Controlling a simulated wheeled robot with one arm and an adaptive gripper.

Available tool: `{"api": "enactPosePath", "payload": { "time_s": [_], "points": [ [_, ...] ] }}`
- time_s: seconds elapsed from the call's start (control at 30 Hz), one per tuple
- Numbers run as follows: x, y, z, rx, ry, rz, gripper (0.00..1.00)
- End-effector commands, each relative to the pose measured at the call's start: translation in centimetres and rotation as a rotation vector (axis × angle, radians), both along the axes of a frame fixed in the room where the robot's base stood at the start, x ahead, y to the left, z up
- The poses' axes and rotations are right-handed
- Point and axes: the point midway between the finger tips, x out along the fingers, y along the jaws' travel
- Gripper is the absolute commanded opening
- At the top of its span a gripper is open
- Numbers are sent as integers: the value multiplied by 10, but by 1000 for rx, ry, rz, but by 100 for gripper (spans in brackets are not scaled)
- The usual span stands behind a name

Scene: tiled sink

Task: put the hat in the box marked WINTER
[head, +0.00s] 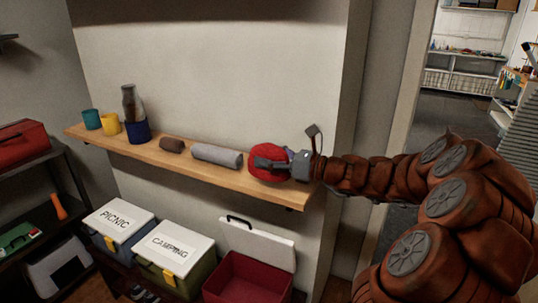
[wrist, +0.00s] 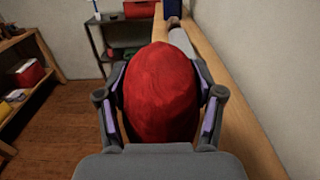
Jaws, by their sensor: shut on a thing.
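A rounded red thing, seemingly the hat (head: 263,151), is at the right end of the wooden wall shelf. My gripper (head: 272,163) is shut on it, with a finger on either side in the wrist view, where the hat (wrist: 160,92) fills the middle. I cannot tell whether the hat touches the shelf. Below the shelf, an open red box (head: 232,294) has its white lid (head: 260,241) raised and an empty-looking inside. No WINTER marking is readable; the lid's lettered face, if any, is hidden.
The shelf (head: 225,175) also holds a grey roll (head: 217,155), a brown roll (head: 171,145), a bottle in a blue cup (head: 137,132), and yellow and teal cups. A doorway is at right.

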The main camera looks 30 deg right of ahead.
Motion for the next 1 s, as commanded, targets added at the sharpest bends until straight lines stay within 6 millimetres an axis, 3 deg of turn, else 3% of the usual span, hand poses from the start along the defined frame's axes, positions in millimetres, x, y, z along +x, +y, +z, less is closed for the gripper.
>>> {"api": "enactPosePath", "payload": {
  "time_s": [0.4,0.67,1.0],
  "points": [
    [43,-30,-3,-2,-2,-1,31],
    [54,-36,-5,-1,1,0,31],
    [54,-37,-39,0,0,-3,31]
  ]
}}
